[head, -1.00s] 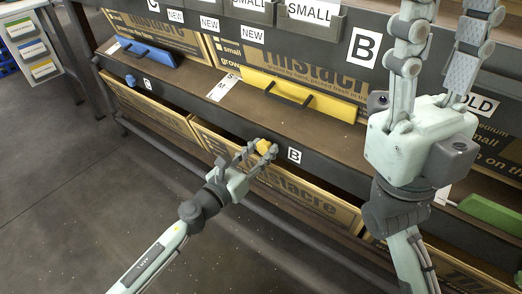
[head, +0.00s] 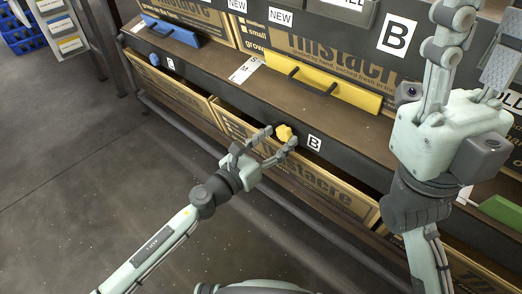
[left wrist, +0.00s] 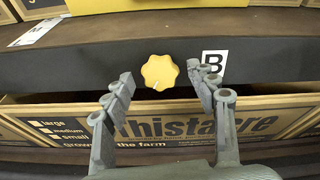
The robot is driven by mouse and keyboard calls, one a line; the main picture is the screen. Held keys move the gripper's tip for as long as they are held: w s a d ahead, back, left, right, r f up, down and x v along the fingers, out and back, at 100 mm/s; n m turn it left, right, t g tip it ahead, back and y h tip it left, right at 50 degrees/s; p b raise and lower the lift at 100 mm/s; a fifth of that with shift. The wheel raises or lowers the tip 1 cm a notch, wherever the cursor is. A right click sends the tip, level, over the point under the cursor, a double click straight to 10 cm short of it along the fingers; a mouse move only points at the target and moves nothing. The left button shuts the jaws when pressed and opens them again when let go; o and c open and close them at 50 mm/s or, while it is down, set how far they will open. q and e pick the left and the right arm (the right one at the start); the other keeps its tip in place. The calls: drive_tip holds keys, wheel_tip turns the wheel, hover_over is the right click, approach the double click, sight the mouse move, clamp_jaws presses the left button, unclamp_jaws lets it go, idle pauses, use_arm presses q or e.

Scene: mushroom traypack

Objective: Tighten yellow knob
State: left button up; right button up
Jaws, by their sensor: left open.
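The yellow knob (head: 283,132) sits on the dark front rail of the shelf, left of a white "B" label (head: 314,143). In the left wrist view the lobed knob (left wrist: 160,72) is centred between my fingertips, with clear space on both sides. My left gripper (head: 280,137) is open and empty in front of the knob, its fingers pointing at it. The left wrist view shows both fingers (left wrist: 160,76) spread and not touching the knob. My right gripper (head: 475,45) is raised at the upper right, its fingers pointing up and apart, holding nothing visible.
A yellow panel with a black handle (head: 325,89) stands on the shelf above. A blue knob (head: 154,59) is further left on the same rail. Cardboard boxes (head: 300,170) sit under the rail.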

use_arm(q)
drive_tip(key=v, duration=1)
drive_tip(key=shift+s, duration=0.15)
drive_tip(key=shift+a, duration=0.1)
drive_tip(key=shift+s, duration=0.1)
